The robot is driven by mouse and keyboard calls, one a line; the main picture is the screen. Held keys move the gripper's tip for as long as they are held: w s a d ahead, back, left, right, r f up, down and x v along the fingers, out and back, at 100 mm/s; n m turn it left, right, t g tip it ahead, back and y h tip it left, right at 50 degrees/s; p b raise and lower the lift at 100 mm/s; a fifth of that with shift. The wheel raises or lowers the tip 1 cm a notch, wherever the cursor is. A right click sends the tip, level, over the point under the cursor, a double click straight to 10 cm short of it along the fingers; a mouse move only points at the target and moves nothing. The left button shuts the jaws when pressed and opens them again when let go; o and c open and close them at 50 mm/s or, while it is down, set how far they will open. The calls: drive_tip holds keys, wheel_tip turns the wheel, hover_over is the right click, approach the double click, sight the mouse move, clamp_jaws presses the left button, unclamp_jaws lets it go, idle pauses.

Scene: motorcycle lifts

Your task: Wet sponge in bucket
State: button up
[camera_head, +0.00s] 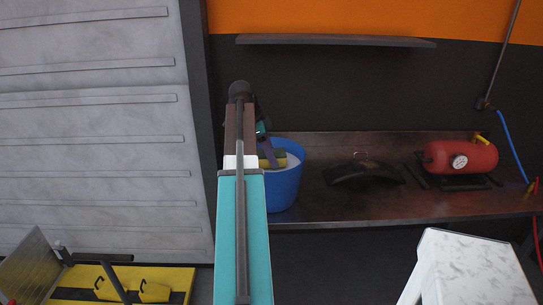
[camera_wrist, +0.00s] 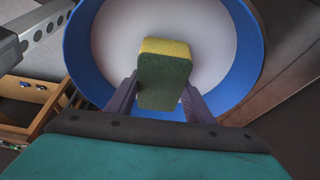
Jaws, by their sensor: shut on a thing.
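A blue bucket (camera_head: 283,190) with a pale inside stands at the left end of the dark workbench. It also shows in the wrist view (camera_wrist: 80,45), where its round opening fills the upper middle. My gripper (camera_wrist: 163,98) is shut on a sponge (camera_wrist: 165,72) with a yellow side and a dark green side. The sponge is over the bucket's opening in the wrist view. In the head view the sponge (camera_head: 272,157) shows at the bucket's rim, partly hidden by my arm. I cannot tell whether the sponge touches the pale surface inside.
The workbench (camera_head: 340,208) also holds a black curved part (camera_head: 362,172) and a red tank with a gauge (camera_head: 460,157). A shelf (camera_head: 335,40) hangs above. A white marbled surface (camera_head: 470,270) is at lower right, and a yellow lift (camera_head: 120,280) at lower left. A wooden drawer (camera_wrist: 28,105) shows beside the bucket.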

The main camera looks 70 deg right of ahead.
sight(277, 152)
drive_tip(key=shift+a+f, duration=0.1)
drive_tip(key=shift+f, duration=0.55)
idle(2.5)
drive_tip(key=shift+r+p, duration=2)
drive_tip(key=shift+r, duration=1.6)
drive_tip(key=shift+w, duration=0.1)
